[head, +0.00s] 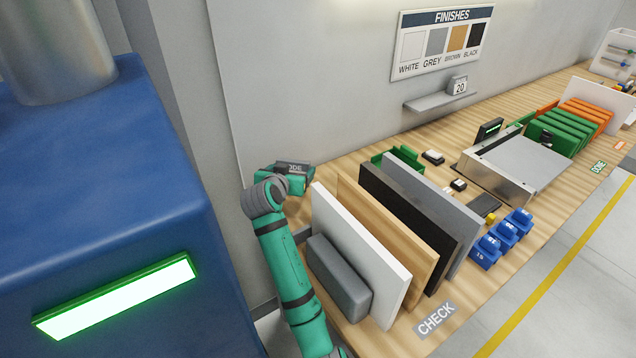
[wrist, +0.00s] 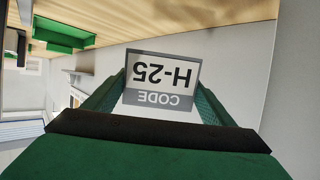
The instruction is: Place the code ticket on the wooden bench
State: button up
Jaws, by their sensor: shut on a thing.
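The code ticket (wrist: 162,80) is a white card with a grey strip. It reads "H-25" and "CODE", upside down in the wrist view. My gripper (wrist: 161,92) is shut on it, with one green finger at each side. The wooden bench (head: 415,122) runs from there to the upper right. The wrist view shows its wooden surface (wrist: 200,13) along the top edge, apart from the ticket.
White, brown, black and grey boards stand upright beside my arm, with a grey block (head: 338,278) in front. A green holder (head: 385,160) sits behind them. A metal machine (head: 515,165) and blue numbered bins (head: 503,238) lie farther right. A blue cabinet (head: 100,200) fills the left.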

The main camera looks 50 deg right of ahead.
jog(key=shift+f, duration=4.3)
jog(key=shift+f, duration=0.15)
jog(key=o, duration=1)
jog(key=shift+w, duration=0.15)
jog(key=shift+r, duration=0.2)
jog(key=v, duration=0.6)
jog(key=shift+a, duration=0.2)
jog(key=shift+s+a+r, duration=0.25)
jog(key=shift+s+a, duration=0.15)
jog(key=shift+s, duration=0.1)
